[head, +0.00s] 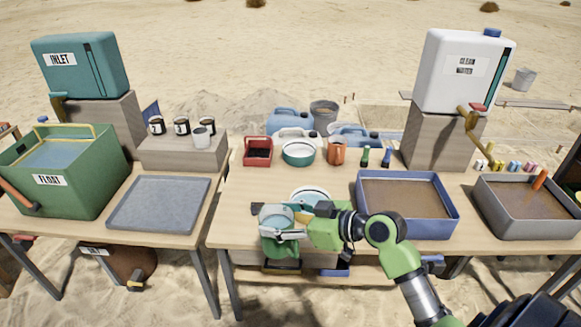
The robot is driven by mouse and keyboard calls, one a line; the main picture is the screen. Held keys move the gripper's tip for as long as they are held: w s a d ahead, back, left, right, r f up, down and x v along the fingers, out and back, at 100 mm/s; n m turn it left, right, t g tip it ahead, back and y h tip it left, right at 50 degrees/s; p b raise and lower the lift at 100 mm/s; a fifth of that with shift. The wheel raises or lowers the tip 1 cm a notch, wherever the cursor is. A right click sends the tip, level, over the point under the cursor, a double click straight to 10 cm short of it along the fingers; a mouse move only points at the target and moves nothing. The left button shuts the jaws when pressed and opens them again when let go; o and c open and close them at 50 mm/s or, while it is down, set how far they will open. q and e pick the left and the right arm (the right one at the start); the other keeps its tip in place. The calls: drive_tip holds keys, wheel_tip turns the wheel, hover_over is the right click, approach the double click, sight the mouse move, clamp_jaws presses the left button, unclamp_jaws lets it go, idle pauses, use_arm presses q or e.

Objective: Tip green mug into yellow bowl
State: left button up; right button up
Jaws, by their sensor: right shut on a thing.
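My right gripper (285,225) reaches in from the lower right and is shut on a green mug (281,246) over the front edge of the near table. The gripper hides part of the mug, and I cannot tell how far it is tilted. A round bowl with a pale rim (311,193) stands just behind the gripper, partly hidden by it. I cannot make out a clearly yellow bowl. My left gripper is not in view.
A blue-rimmed tray of brown material (451,190) lies right of the gripper, with a grey tray (488,208) further right. A red caddy (258,150), a teal bowl (298,158) and an orange-brown mug (337,153) stand behind. Bare tabletop (240,200) shows at left.

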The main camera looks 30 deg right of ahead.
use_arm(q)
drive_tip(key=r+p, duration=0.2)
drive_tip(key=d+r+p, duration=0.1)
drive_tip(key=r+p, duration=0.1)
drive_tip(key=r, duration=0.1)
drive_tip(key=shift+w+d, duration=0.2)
use_arm(e)
drive_tip(key=w+d+f+m+t+h, duration=0.1)
drive_tip(key=w+d+f+m+h, duration=0.2)
drive_tip(key=w+d+m+h, duration=0.5)
drive_tip(key=w+d, duration=0.9)
drive_tip(key=d, duration=0.1)
drive_tip(key=shift+w+t+h, duration=0.15)
drive_tip(key=shift+t+h, duration=0.15)
drive_tip(key=shift+h, duration=0.1)
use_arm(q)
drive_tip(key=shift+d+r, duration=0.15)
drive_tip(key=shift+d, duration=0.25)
use_arm(e)
drive_tip(key=shift+f, duration=0.2)
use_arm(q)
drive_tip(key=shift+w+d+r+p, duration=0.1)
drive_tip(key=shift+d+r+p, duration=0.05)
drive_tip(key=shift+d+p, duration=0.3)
use_arm(e)
drive_tip(key=shift+f, duration=0.1)
